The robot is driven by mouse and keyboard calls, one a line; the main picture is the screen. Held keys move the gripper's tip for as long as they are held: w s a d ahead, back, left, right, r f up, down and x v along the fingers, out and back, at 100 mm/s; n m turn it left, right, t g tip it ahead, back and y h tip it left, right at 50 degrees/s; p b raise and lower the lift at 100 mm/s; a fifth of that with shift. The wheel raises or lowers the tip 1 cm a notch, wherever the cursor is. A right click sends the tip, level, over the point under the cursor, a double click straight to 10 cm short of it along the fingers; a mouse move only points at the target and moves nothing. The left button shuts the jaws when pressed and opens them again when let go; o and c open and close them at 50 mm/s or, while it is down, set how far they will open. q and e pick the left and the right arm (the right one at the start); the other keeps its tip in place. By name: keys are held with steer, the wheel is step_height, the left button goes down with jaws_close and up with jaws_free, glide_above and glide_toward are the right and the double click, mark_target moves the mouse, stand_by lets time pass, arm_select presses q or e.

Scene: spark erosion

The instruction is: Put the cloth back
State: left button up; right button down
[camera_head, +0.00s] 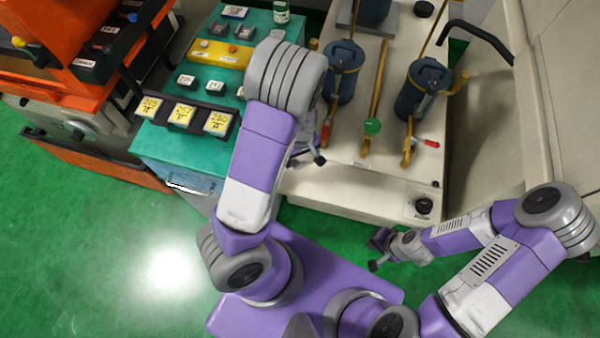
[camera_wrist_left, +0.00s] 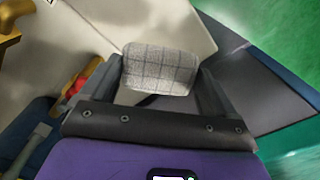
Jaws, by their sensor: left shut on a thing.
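A grey checked cloth (camera_wrist_left: 160,70) is between the two fingers of my left gripper (camera_wrist_left: 158,84) in the left wrist view. The gripper is shut on it. Below the cloth in that view is a pale cream surface. In the head view my left gripper (camera_head: 312,152) is over the near left part of the cream machine top, mostly behind my own arm, and the cloth is hidden there. My right gripper (camera_head: 373,253) is open and empty, low in front of the machine.
The cream machine (camera_head: 345,190) carries blue cylinders (camera_head: 343,68), brass pipes and red-handled valves. A green-topped bench (camera_head: 165,150) to its left holds a black rack with yellow labels (camera_head: 181,115) and small blocks. An orange machine (camera_head: 60,85) stands far left. Green floor at lower left is clear.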

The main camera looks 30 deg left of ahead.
arm_select(q)
steer(key=n+b, duration=0.1)
steer(key=b, duration=0.1)
glide_above(299, 174)
step_height(299, 174, down, 7)
steer(key=shift+r, duration=0.1)
steer(key=shift+f+b, duration=0.9)
steer(key=shift+f, duration=1.15)
steer(key=shift+f, duration=0.15)
steer(key=o, duration=0.7)
steer(key=shift+o, duration=0.2)
